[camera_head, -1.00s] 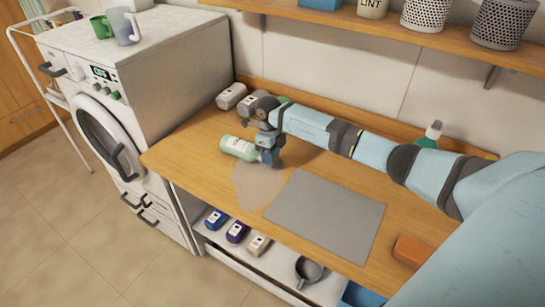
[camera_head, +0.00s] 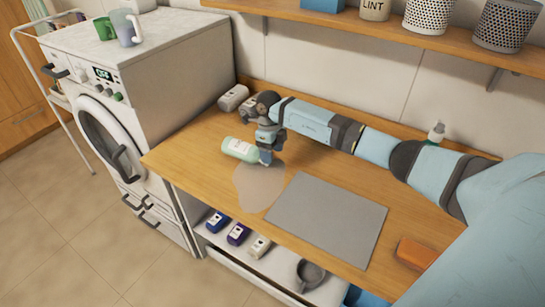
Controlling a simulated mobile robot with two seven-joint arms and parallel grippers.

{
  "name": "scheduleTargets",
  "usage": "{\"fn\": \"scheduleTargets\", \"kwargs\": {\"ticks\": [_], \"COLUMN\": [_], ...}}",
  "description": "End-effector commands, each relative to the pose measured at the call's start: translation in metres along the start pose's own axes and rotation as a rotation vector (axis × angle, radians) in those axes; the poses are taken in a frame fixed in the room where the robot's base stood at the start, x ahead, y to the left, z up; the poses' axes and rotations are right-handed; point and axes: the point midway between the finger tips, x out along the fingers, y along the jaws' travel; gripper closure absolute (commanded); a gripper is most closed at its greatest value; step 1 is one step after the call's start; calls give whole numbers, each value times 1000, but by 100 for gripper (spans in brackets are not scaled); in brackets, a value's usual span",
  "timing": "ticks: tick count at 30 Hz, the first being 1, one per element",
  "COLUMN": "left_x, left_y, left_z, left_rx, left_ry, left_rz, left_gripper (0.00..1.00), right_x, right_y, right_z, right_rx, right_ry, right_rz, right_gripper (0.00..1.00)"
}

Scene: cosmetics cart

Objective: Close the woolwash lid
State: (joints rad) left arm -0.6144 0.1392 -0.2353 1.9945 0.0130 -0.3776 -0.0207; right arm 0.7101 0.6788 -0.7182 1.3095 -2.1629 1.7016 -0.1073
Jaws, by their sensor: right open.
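A pale green bottle with a white label (camera_head: 238,149), which I take to be the woolwash, lies on its side on the wooden counter (camera_head: 205,140). A pale puddle (camera_head: 258,188) spreads in front of it. My right gripper (camera_head: 266,159) is open at the bottle's right end, pointing down, very near or touching it. The lid is hidden or too small to make out behind the fingers. My left gripper is not in view.
Grey-white bottles (camera_head: 233,98) lie at the back of the counter. A grey mat (camera_head: 326,219) lies to the right, with an orange block (camera_head: 415,254) beyond it. A washing machine (camera_head: 150,90) stands at the left. Small bottles (camera_head: 238,233) sit on the shelf below.

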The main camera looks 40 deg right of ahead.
Motion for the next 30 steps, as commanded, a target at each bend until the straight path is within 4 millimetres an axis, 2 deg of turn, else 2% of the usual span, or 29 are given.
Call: {"fn": "scheduleTargets", "kwargs": {"ticks": [9,15,20,28,30], "left_x": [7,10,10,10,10], "left_y": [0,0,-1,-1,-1], "left_z": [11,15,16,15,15], "left_rx": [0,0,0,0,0], "left_ry": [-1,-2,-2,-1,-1], "left_rz": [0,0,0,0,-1], "left_gripper": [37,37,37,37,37], "right_x": [-73,-104,-115,-116,-115], "right_y": [-1,-1,0,0,0], "right_z": [0,0,-1,-1,-1], "right_rx": [1,1,1,1,-1], "right_ry": [-2,0,1,2,-1], "right_rz": [-3,-1,0,0,2], "right_gripper": [37,37,37,37,53]}}
